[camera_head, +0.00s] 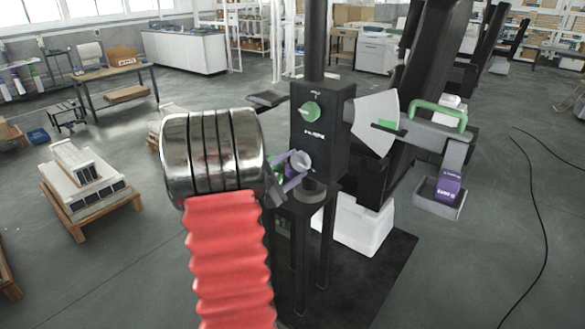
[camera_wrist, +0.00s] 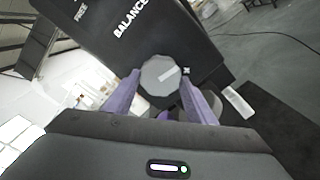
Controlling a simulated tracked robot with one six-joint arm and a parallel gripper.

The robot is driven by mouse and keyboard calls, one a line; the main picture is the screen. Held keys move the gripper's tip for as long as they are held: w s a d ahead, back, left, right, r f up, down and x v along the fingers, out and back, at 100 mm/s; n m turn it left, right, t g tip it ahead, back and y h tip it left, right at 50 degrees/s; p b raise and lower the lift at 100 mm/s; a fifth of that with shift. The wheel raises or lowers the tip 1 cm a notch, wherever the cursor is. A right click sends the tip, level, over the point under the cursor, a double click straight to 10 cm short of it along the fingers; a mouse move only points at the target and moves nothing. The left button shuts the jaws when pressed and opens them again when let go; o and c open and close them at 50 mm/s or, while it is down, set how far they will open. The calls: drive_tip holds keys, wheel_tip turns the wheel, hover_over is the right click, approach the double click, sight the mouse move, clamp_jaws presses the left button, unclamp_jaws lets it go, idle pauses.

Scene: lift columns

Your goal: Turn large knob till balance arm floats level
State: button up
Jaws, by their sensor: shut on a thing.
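The grey faceted knob (camera_head: 300,161) is on the lower front of the black column box (camera_head: 322,130); in the wrist view the knob (camera_wrist: 160,77) has a pale bar mark and sits below the word BALANCE. My gripper (camera_head: 294,166) has its purple fingers on both sides of the knob, shut on it; the fingers also show in the wrist view (camera_wrist: 161,92). The grey balance arm (camera_head: 432,131) sticks out to the right and slopes slightly down in the picture. A green mark (camera_head: 386,124) shows on its white fan-shaped plate (camera_head: 372,108).
A smaller green knob (camera_head: 309,111) is higher on the box. A grey tray (camera_head: 427,198) with a purple box (camera_head: 449,186) is below the arm's end. A green handle (camera_head: 439,114) tops the arm.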

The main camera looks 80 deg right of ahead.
drive_tip(key=shift+w+d+r, duration=0.1)
drive_tip(key=shift+w, duration=0.1)
drive_tip(key=o, duration=0.8)
drive_tip(key=shift+o, duration=1.2)
drive_tip(key=shift+s, duration=0.1)
drive_tip(key=v, duration=1.4)
